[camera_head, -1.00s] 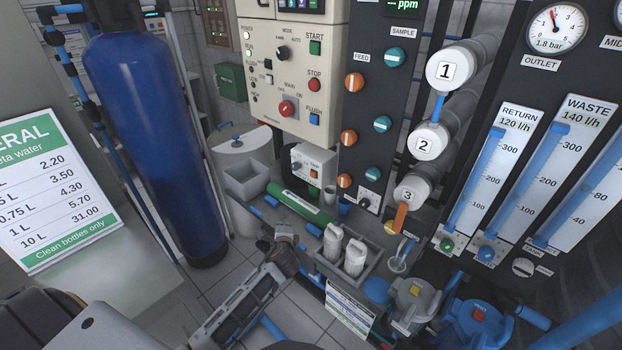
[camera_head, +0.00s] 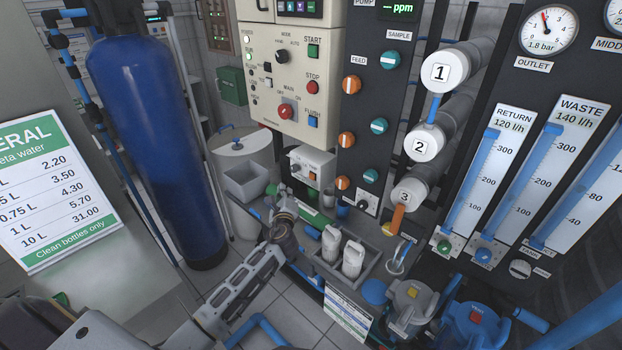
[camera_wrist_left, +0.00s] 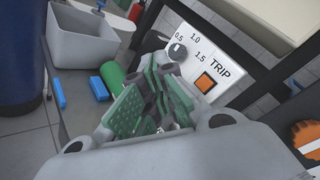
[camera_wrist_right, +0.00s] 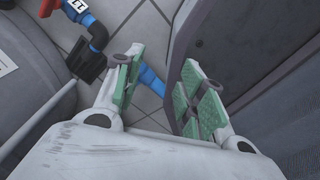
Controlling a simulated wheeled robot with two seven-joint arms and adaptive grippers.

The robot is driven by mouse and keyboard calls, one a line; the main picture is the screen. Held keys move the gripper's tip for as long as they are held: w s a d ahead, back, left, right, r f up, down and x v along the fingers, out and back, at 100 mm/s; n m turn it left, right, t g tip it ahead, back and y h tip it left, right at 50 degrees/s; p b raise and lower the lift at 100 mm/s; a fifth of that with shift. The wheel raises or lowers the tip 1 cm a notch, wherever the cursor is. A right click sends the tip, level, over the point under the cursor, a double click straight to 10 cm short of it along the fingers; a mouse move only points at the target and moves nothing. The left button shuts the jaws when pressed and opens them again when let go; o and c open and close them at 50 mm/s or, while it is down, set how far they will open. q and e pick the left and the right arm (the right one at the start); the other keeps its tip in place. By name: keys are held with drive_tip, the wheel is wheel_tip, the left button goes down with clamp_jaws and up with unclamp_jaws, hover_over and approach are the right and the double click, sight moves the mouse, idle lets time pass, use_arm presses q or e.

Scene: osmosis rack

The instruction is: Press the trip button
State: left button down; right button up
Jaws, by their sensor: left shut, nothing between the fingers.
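The trip button (camera_wrist_left: 205,83) is an orange square on a white box (camera_wrist_left: 225,65) with a black dial (camera_wrist_left: 178,52) and the word TRIP. In the head view the button (camera_head: 314,174) is small, on the box's front below the cream control panel. My left gripper (camera_head: 279,191) is shut and empty, just left of and below the box. In the left wrist view its green-padded fingers (camera_wrist_left: 160,72) are together, left of the button and apparently apart from it. My right gripper (camera_wrist_right: 158,75) is open and empty, over floor tiles; it is not clear in the head view.
A grey basin (camera_head: 246,184) and a green cylinder (camera_wrist_left: 112,75) lie near the left gripper. White bottles stand in a grey tray (camera_head: 375,262). A tall blue tank (camera_head: 155,150) stands left. The dark valve panel (camera_head: 365,100) is right of the box.

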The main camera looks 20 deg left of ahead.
sight(312, 176)
use_arm(q)
drive_tip(key=shift+w+d, duration=0.1)
drive_tip(key=shift+w, duration=0.05)
drive_tip(key=w+d+b, duration=0.2)
drive_tip(key=w+b, duration=0.1)
drive_tip(key=w, duration=0.5)
drive_tip(key=shift+d, duration=0.4)
use_arm(e)
drive_tip(key=d+f, duration=0.1)
drive_tip(key=w+d+f, duration=0.1)
drive_tip(key=d+f, duration=0.1)
drive_tip(key=shift+w, duration=0.15)
drive_tip(key=shift+d+h, duration=0.15)
drive_tip(key=shift+h, duration=0.15)
use_arm(q)
drive_tip(key=shift+w+d+b, duration=0.25)
drive_tip(key=shift+w+b, duration=0.05)
drive_tip(key=shift+w, duration=0.55)
use_arm(e)
drive_tip(key=shift+f, duration=0.15)
idle(1.8)
use_arm(q)
drive_tip(key=shift+s, duration=0.2)
idle(0.3)
drive_tip(key=shift+s+a+p, duration=0.25)
drive_tip(key=shift+s+p, duration=0.35)
drive_tip(key=shift+s, duration=0.05)
use_arm(e)
drive_tip(key=shift+r, duration=0.6)
